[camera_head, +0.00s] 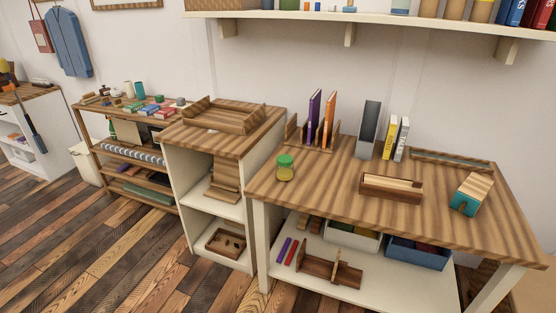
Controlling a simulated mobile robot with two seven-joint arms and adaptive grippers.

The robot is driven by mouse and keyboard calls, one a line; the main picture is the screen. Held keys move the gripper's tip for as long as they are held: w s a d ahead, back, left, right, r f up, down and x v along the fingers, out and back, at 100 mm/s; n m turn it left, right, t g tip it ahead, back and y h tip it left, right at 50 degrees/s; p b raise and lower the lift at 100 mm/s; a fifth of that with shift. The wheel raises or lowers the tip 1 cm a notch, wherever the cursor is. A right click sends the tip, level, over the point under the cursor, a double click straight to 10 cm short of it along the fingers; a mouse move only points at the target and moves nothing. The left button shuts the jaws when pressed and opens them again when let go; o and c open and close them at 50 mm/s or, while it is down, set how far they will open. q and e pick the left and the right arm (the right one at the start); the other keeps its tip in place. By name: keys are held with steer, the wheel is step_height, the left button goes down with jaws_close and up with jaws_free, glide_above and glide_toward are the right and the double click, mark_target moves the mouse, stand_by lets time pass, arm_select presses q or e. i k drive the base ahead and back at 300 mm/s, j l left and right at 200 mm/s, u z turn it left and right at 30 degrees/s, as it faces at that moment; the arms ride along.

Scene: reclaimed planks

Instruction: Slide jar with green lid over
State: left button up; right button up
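A small jar with a green lid (285,167) stands upright on the left part of the wooden table top (325,202), close to its left edge. Its body below the lid looks yellowish and see-through. Nothing touches the jar. Neither my left nor my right gripper shows in the head view.
A wooden book rack (312,132), a grey upright holder (368,128) and yellow and white books (394,138) stand along the back. A wooden box (391,188) and a teal-fronted block (471,194) lie to the right. The table around the jar is clear.

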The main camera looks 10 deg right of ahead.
mark_target(284, 175)
steer(key=i+j+z, duration=0.1)
steer(key=z, duration=0.5)
steer(key=i+j+z, duration=0.15)
steer(key=j, duration=0.15)
steer(key=i+j+z, duration=0.2)
steer(key=j+z, duration=0.15)
steer(key=j, duration=0.2)
steer(key=i+j+z, duration=0.1)
steer(key=j, duration=0.85)
steer(key=i+z, duration=0.05)
steer(key=i, duration=0.05)
